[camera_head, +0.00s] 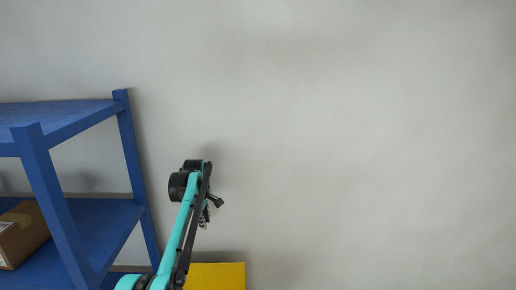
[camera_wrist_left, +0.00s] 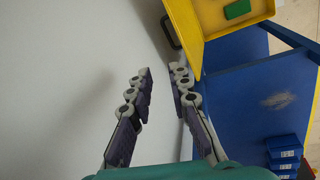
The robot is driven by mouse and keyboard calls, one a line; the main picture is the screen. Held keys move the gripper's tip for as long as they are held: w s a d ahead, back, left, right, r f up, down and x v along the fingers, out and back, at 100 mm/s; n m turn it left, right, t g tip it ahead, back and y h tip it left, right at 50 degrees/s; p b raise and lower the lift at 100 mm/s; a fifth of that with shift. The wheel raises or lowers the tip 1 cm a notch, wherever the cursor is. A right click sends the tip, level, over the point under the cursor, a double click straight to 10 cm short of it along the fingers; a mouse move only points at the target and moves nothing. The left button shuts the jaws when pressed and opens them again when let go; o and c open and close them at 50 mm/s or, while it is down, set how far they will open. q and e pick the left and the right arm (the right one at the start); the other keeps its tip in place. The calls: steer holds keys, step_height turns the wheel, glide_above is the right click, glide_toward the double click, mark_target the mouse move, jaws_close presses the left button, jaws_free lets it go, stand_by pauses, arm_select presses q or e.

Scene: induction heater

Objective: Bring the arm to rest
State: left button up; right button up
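My left arm rises from the bottom of the head view in front of a grey wall. Its left gripper (camera_head: 206,214) hangs small and dark near the arm's upper end, to the right of the blue shelf. In the left wrist view the left gripper (camera_wrist_left: 161,80) has its two fingers apart, with only the pale wall surface visible between them. It holds nothing. My right arm and gripper are in neither view.
A blue shelf (camera_head: 127,150) stands at left with a cardboard box (camera_head: 22,234) on it. A yellow surface (camera_head: 217,276) shows at bottom. The wrist view shows a yellow tray (camera_wrist_left: 205,22) with a green piece (camera_wrist_left: 237,9), and blue bins (camera_wrist_left: 284,152). The wall's right side is clear.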

arm_select(q)
steer(key=s+d+f+m+t+b, duration=0.15)
steer(key=s+m+b, duration=0.3)
steer(key=s, duration=0.65)
steer(key=s+d+f+m+t+b, duration=0.15)
steer(key=s+m+b, duration=0.35)
steer(key=s, duration=0.6)
steer(key=s+f+m+t+b, duration=0.1)
steer(key=s+f+m+b, duration=0.5)
steer(key=s+f, duration=1.5)
steer(key=s+b, duration=0.1)
steer(key=b, duration=0.3)
steer(key=shift+d+f+t, duration=0.3)
steer(key=shift+d+f, duration=0.05)
steer(key=shift+d, duration=0.05)
